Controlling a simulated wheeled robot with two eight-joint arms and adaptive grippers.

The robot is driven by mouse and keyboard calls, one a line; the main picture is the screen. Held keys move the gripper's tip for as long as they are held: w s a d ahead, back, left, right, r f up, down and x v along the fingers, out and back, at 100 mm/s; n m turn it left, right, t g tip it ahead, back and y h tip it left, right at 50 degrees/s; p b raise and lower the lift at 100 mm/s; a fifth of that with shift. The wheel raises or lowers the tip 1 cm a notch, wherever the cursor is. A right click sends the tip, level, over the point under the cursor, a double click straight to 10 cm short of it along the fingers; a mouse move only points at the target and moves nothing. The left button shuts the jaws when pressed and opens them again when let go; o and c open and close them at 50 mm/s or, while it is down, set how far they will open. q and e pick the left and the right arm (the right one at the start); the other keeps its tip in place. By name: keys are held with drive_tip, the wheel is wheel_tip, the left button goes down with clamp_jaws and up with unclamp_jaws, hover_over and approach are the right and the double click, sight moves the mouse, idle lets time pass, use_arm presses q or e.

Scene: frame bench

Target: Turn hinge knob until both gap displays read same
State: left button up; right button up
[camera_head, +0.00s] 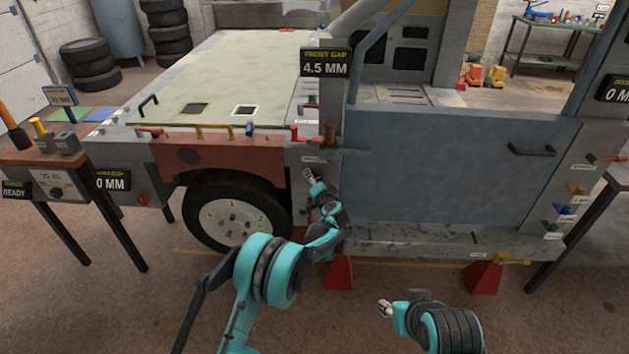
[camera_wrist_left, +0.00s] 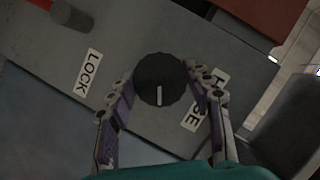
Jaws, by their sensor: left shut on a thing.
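In the left wrist view, a round black knob (camera_wrist_left: 161,78) with a white pointer line sits on a grey panel. The line points toward the bottom of that view. My left gripper (camera_wrist_left: 165,88) has its fingers on either side of the knob and is shut on it. In the head view my left gripper (camera_head: 312,178) is at the pillar between fender and door, and hides the knob. The front gap display (camera_head: 325,63) reads 4.5 MM. A second display (camera_head: 614,90) is cut off at the right edge, showing "0 M". My right gripper (camera_head: 385,308) is low, away from the vehicle; its fingers are too small to judge.
A LOCK label (camera_wrist_left: 88,72) and a partly hidden label (camera_wrist_left: 191,120) flank the knob. The blue door (camera_head: 450,165) is right of the pillar, the red fender (camera_head: 215,152) left. Another display (camera_head: 112,181) at left reads 0 MM. Red stands (camera_head: 485,277) stand below the sill.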

use_arm(q)
drive_tip(key=shift+f+m+t+y, duration=0.1)
drive_tip(key=shift+m+t+y, duration=0.35)
drive_tip(key=shift+m, duration=0.75)
drive_tip(key=o, duration=1.2)
drive_tip(key=shift+c, duration=0.2)
drive_tip(key=v, duration=1.2)
drive_tip(key=shift+d, duration=0.15)
